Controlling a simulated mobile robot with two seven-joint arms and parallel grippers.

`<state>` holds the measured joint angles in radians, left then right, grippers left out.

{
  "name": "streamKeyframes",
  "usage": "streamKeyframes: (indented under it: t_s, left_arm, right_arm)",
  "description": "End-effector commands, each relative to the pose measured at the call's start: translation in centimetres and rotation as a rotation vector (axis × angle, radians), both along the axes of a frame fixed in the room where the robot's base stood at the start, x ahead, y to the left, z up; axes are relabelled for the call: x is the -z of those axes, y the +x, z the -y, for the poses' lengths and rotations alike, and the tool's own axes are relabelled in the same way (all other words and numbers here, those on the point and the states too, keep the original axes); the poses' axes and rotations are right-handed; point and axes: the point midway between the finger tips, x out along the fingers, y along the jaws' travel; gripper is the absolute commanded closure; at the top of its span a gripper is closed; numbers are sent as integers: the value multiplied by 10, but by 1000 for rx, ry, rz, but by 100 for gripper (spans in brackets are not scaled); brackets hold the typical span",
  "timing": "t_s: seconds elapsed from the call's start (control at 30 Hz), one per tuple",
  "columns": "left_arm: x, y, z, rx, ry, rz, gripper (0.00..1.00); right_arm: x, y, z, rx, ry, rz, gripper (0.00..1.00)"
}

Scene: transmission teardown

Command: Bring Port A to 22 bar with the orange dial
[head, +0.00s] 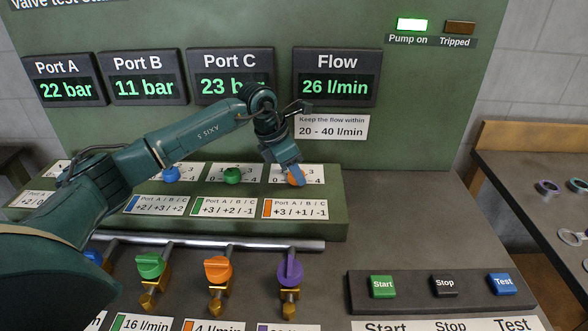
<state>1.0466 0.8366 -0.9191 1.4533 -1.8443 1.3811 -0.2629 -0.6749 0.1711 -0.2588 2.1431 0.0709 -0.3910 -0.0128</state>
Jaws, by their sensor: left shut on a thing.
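The Port A display (67,90) at the upper left reads 22 bar. The orange dial (292,179) is on the raised green panel, above the label "Port A / B / C +3 / +1 / -1". My left gripper (295,178) is shut on the orange dial from above and hides much of it and its scale. The dial's setting cannot be read. My right gripper is not in view.
Port B (145,87) reads 11 bar, Port C (212,86) 23 bar, partly covered by my arm, and Flow (337,87) 26 l/min. The Pump on lamp (412,25) is lit. Blue (171,174) and green (232,176) dials stand close left. Valves and buttons lie in front.

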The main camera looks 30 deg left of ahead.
Motion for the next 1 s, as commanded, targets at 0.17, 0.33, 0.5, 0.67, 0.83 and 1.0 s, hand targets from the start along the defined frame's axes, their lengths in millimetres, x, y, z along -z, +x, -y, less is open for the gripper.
streamKeyframes:
  t_s: [0.17,0.33,0.5,0.67,0.83,1.0]
  left_arm:
    - [-1,1,0,-1,-1,3,85]
    - [-1,1,0,-2,0,2,53]
    - [-1,0,0,-2,0,2,42]
    - [0,0,0,-1,0,0,42]
    - [-9,-2,-3,-2,0,2,42]
    - [-37,-10,-11,-4,0,6,42]
  right_arm:
    - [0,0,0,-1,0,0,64]
    - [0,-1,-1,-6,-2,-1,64]
    - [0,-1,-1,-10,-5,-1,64]
    - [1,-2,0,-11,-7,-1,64]
    - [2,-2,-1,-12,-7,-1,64]
    - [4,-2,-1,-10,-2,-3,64]
